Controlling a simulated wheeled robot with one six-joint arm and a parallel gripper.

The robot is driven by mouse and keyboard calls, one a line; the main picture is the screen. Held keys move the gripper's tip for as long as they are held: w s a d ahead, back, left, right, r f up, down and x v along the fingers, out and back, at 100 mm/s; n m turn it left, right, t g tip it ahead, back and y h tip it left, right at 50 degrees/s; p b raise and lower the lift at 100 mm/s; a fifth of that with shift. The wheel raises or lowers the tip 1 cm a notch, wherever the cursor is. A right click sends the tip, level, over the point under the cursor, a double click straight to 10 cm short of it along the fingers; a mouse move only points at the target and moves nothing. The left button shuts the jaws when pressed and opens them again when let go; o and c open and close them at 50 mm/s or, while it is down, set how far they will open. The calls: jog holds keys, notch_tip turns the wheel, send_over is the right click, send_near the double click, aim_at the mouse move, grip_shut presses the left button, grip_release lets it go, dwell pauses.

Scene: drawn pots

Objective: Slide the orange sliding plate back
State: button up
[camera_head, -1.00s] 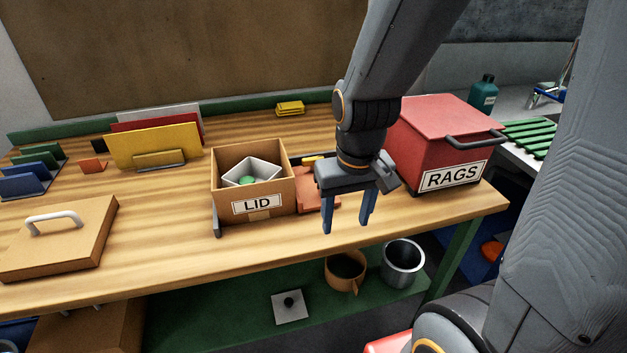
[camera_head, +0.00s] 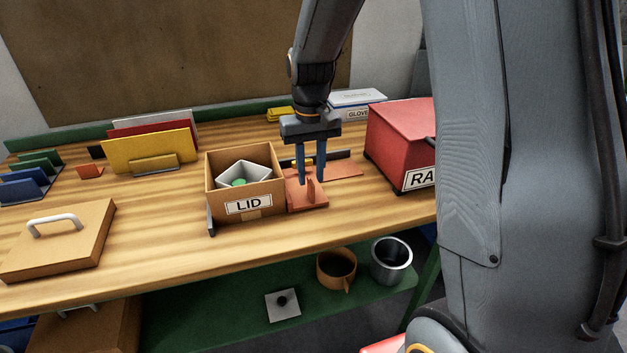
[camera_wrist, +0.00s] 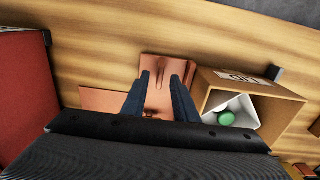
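The orange sliding plate (camera_head: 296,199) lies flat on the wooden bench, just right of the LID box. A thin upright orange fin (camera_head: 311,189) stands on it. My gripper (camera_head: 312,183) points down over the plate, open, with its two blue fingers apart. The fin shows between the fingertips with a gap on each side. In the wrist view the plate (camera_wrist: 168,64) and fin also show between the spread fingers (camera_wrist: 160,77). I cannot tell how far down the fin the tips reach.
The cardboard LID box (camera_head: 268,205) holds a white tray with a green object, close left of the plate. A flat orange piece (camera_head: 346,169) and a dark rail (camera_head: 338,155) lie behind. The red RAGS box (camera_head: 398,140) stands to the right. Bench in front is clear.

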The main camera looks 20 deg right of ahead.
aim_at(311, 181)
jog(key=shift+f+p, duration=0.3)
jog(key=shift+f, duration=1.4)
grip_shut()
